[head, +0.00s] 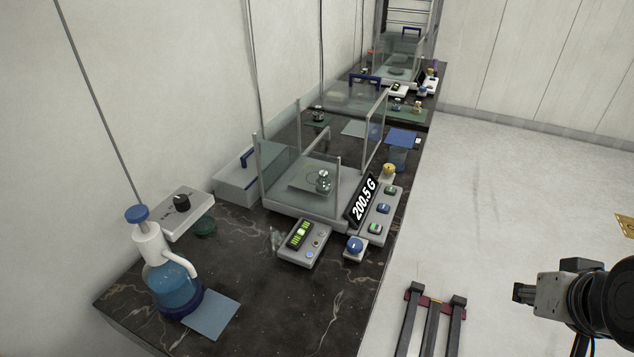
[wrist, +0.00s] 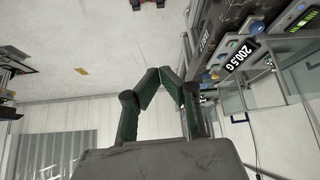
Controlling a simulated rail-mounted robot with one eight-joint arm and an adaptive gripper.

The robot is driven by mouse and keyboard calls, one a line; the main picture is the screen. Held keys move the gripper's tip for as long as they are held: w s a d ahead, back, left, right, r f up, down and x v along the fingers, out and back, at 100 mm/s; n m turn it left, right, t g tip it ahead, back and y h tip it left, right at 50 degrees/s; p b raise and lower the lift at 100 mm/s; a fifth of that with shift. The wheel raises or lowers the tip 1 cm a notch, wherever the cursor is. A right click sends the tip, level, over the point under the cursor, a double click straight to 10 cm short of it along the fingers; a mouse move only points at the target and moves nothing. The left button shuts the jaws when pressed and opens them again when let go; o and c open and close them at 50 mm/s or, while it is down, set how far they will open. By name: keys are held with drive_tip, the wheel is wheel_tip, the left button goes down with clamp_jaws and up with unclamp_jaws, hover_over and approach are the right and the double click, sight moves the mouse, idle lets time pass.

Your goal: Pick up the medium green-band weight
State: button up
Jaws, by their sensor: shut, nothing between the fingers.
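A silver weight (head: 323,181) stands on the pan inside the glass-walled balance (head: 300,205), whose display (head: 363,199) reads 200.5 G. A smaller dark weight-like piece (head: 318,115) sits on a green pad behind the balance. No green band can be made out on either, so I cannot tell which is the medium green-band weight. In the wrist view my gripper (wrist: 160,72) is shut and empty, its dark green fingers meeting at the tips. My arm is at the lower right in the head view, over the floor and well away from the bench.
A blue-liquid bottle (head: 172,285) and blue pad (head: 211,315) are at the bench's near end. A small control box (head: 303,243) and a blue knob (head: 355,246) lie before the balance. Glass panels (head: 373,130) rise around the pan. The floor (head: 500,200) to the right is mostly clear.

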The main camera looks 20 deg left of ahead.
drive_tip(key=o, duration=1.3)
drive_tip(key=shift+o, duration=0.2)
